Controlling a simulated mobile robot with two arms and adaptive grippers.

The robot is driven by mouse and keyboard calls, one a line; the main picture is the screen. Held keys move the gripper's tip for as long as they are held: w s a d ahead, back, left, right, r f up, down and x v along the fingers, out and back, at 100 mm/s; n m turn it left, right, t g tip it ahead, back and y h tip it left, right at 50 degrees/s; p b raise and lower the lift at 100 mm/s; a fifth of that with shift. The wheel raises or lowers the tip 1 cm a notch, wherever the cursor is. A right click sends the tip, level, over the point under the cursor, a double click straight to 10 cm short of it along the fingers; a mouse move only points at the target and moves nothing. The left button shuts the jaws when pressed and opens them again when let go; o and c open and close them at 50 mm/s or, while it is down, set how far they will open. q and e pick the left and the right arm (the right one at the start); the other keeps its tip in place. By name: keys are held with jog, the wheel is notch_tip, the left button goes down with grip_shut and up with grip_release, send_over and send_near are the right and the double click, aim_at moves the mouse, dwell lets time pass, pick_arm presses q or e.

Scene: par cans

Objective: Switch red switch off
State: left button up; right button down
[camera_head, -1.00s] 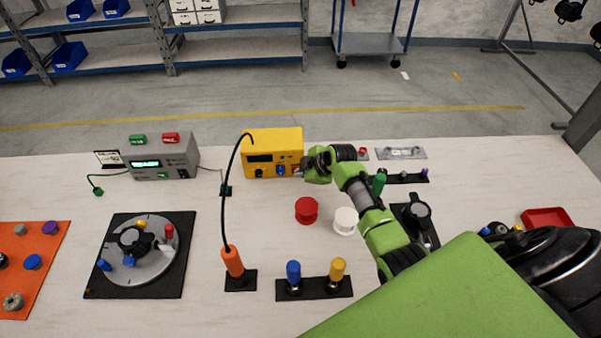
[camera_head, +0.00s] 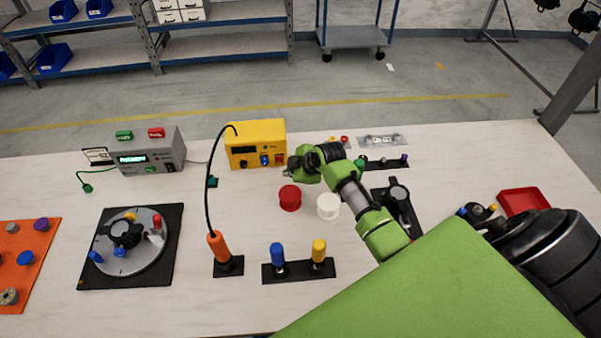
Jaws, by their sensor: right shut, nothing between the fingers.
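The yellow box (camera_head: 252,137) stands toward the back of the table. Its front has a dark display, a black knob, a blue switch (camera_head: 264,160) and the red switch (camera_head: 279,159) at the right end. The red switch is small, and I cannot tell its position. My right gripper (camera_head: 287,173) is shut and empty. It is just below and to the right of the red switch in the picture, with a small gap seen between them. My left gripper is not in view.
A grey box (camera_head: 150,150) with green and red buttons stands to the left. A red spool (camera_head: 290,198) and a white spool (camera_head: 328,206) stand in front of the gripper. An orange handle (camera_head: 218,246) has a black cable arching up beside the yellow box.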

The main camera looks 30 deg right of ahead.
jog(key=shift+s+r, duration=0.15)
jog(key=shift+r, duration=0.05)
jog(key=v, duration=0.5)
jog(key=shift+s+b, duration=0.4)
jog(key=shift+s, duration=0.15)
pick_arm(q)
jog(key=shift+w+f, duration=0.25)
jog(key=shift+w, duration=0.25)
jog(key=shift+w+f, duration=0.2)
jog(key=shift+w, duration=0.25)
pick_arm(e)
jog(key=shift+a+r, duration=0.1)
jog(key=shift+r, duration=0.05)
jog(key=shift+s, duration=0.1)
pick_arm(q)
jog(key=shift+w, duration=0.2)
